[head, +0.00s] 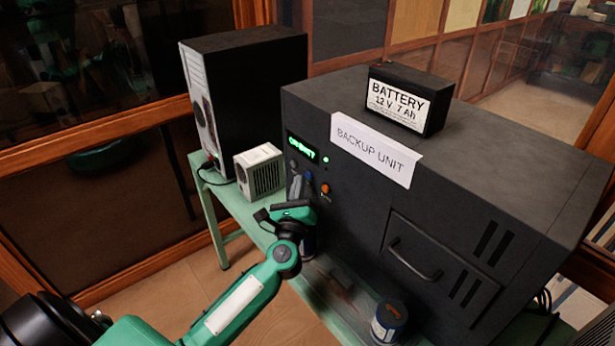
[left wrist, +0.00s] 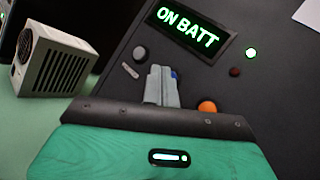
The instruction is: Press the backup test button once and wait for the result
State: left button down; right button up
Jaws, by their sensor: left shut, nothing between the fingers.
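The backup unit (head: 350,215) is a large dark box with a paper label reading BACKUP UNIT. Its display (head: 302,148) glows green; in the left wrist view the display (left wrist: 190,28) reads ON BATT. A green lamp (left wrist: 250,52) is lit, and a dark red lamp (left wrist: 234,71) is unlit. An orange button (left wrist: 207,107) shows right of my fingers. A blue button (left wrist: 175,74) is mostly hidden behind the fingertips. My left gripper (head: 303,181) is shut and empty at the panel, its fingertips (left wrist: 161,71) over the blue button. I cannot tell whether they touch. My right gripper is not visible.
A battery (head: 404,98) stands on the unit. A small beige vented box (head: 259,171) and a black computer case (head: 245,90) stand left of it on the green bench (head: 226,197). A round can (head: 389,322) stands before the unit. The unit's front has a handle (head: 414,262).

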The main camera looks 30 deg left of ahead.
pick_arm(q)
jog(key=shift+w+d, duration=0.1)
jog(key=shift+w, duration=0.1)
jog(key=shift+w+d, duration=0.15)
jog(key=shift+w, duration=0.2)
dwell(0.7)
jog(key=shift+s, duration=0.1)
jog(key=shift+s+a, duration=0.3)
jog(key=shift+s, duration=0.35)
jog(key=shift+s+a, duration=0.2)
jog(key=shift+s, duration=0.2)
jog(key=shift+s+a, duration=0.25)
jog(key=shift+s, duration=0.4)
jog(key=shift+s+a, duration=0.3)
jog(key=shift+s, duration=0.35)
jog(key=shift+s+a, duration=0.25)
jog(key=shift+s, duration=0.4)
